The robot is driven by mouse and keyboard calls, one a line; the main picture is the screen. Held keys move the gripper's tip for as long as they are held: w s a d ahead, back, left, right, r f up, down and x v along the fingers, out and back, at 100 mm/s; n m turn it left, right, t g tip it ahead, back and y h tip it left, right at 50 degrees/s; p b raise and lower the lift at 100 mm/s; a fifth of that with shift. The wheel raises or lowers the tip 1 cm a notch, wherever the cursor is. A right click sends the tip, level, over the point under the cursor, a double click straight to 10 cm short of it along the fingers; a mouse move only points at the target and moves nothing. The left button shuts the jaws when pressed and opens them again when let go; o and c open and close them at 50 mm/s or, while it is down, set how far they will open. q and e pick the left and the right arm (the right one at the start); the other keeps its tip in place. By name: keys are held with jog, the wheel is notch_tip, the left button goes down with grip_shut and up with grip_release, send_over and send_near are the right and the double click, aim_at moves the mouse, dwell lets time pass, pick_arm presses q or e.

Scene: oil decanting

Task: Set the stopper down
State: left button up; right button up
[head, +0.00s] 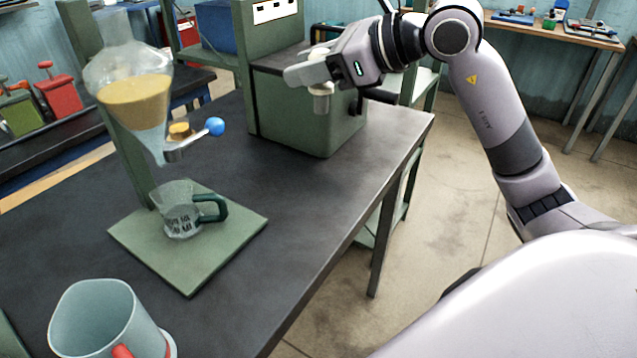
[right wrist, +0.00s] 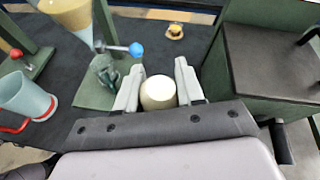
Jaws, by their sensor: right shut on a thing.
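My right gripper (head: 308,72) is shut on the stopper (head: 320,90), a pale piece with a round cream top and a narrower lower part. In the right wrist view the stopper's round top (right wrist: 158,92) sits between the two pale fingers. The stopper hangs upright in front of the green box; its height above the table (head: 300,190) is hard to tell. The glass funnel (head: 135,95) holds a yellow layer over a clear bluish one. Its tap has a blue knob (head: 214,126). My left gripper is not in view.
A clear beaker (head: 178,215) with a green handle stands on the green base plate (head: 200,262) below the funnel. A grey-blue jug (head: 95,315) stands at front left. The green box (head: 285,120) has a dark top. A small yellow thing (right wrist: 175,31) lies on the table.

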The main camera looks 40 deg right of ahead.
notch_tip(320, 180, down, 18)
jog(key=shift+f+b, duration=0.25)
jog(key=shift+b, duration=0.35)
jog(key=shift+f, duration=0.15)
jog(key=o, duration=1.1)
